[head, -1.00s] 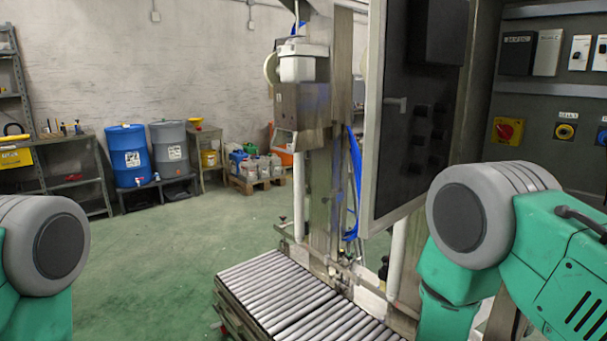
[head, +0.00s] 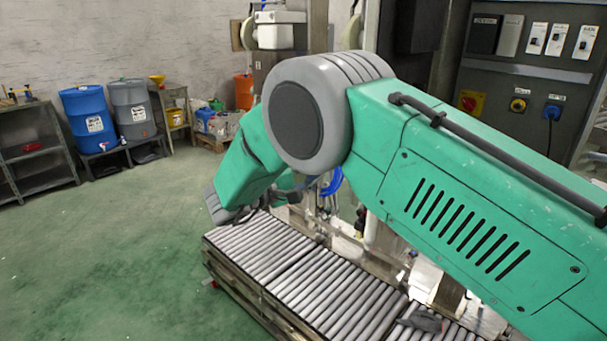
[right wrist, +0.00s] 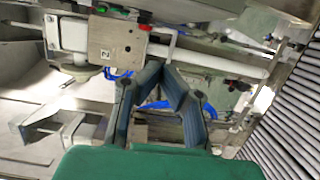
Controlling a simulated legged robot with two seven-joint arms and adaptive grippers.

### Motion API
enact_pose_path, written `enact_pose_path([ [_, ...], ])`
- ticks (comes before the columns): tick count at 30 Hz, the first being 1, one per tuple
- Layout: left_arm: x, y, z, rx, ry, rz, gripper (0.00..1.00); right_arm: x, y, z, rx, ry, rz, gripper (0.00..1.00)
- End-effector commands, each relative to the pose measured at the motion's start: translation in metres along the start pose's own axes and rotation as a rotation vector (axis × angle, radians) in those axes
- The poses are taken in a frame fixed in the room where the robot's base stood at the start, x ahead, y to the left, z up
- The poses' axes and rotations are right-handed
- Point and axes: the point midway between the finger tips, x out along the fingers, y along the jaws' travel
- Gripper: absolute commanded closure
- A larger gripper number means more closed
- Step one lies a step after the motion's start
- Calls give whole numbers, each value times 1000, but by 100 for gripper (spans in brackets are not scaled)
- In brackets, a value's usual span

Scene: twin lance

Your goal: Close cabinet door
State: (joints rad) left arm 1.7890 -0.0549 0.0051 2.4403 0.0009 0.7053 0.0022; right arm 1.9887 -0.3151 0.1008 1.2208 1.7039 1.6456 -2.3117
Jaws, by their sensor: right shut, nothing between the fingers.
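The cabinet (head: 525,72) stands at the right of the head view with its inside showing switches. Its door (head: 412,66) stands open to the left; my right arm covers its lower part. My right arm reaches across the middle of the head view, its forearm bent down to the left, in front of the door. In the right wrist view my right gripper (right wrist: 165,70) is shut, its dark fingers meeting at the tips with nothing between them. The door cannot be made out surely there. My left gripper is not in view.
A roller conveyor (head: 290,270) runs below my right arm. A metal post with a boxed device (head: 280,35) stands behind it. Blue and grey drums (head: 88,112) and a shelf (head: 35,150) line the back wall. The green floor at left is clear.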

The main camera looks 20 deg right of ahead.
Motion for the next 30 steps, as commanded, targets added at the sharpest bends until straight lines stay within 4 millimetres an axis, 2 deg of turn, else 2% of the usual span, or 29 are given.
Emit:
enact_pose_path([
  [1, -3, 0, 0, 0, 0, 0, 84, 12, 2, 0, 0, -2, 1, 100],
  [7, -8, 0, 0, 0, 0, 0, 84, 52, 2, 0, -1, -1, 4, 100],
  [12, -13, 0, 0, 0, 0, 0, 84, 55, 3, 23, -1, 1, 4, 100],
  [16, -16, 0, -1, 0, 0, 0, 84, 57, 2, 34, 0, 3, 3, 100],
  [30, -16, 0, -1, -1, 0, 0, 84, 59, 1, 39, 2, 2, 3, 100],
])
